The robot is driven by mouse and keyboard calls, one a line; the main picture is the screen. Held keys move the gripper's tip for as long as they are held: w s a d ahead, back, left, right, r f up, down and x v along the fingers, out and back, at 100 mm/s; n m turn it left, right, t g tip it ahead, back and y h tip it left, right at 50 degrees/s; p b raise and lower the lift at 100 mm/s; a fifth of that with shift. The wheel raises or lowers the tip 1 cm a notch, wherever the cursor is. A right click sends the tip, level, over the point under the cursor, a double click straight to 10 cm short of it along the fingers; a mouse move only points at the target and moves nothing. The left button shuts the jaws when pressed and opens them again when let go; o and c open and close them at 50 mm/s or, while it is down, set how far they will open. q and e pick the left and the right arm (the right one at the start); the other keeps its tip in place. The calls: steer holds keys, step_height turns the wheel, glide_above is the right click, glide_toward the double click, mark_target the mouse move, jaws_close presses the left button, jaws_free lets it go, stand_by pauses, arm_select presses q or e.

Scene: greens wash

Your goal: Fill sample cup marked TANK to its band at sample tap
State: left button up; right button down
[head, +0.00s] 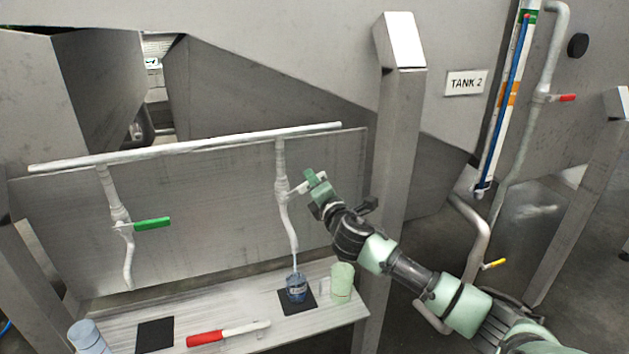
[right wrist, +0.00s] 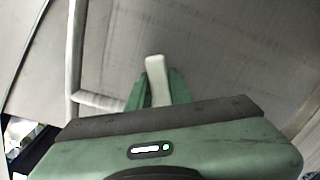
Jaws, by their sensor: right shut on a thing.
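The right-hand sample tap (head: 282,190) hangs from a pale pipe. My right gripper (head: 318,187) is shut on its white lever handle, which also shows between the fingers in the right wrist view (right wrist: 156,82). A thin pale stream (head: 295,262) runs from the spout down into a blue-looking cup (head: 296,290). The cup stands upright on a black mat (head: 308,308) under the spout. Its marking, its band and the level inside are too small to read. A pale green cup (head: 342,280) stands just right of it. My left gripper is not in view.
A second tap with a green handle (head: 152,223) hangs at left above an empty black mat (head: 155,335). A red-handled tool (head: 205,338) lies on the shelf. A pale blue cylinder (head: 86,338) stands at lower left. A post (head: 398,130) rises behind my right arm.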

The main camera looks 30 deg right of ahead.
steer(key=c, duration=1.3)
jaws_free()
steer(key=b+v, duration=0.2)
steer(key=v, duration=0.6)
steer(key=shift+b, duration=0.3)
steer(key=shift+w, duration=0.1)
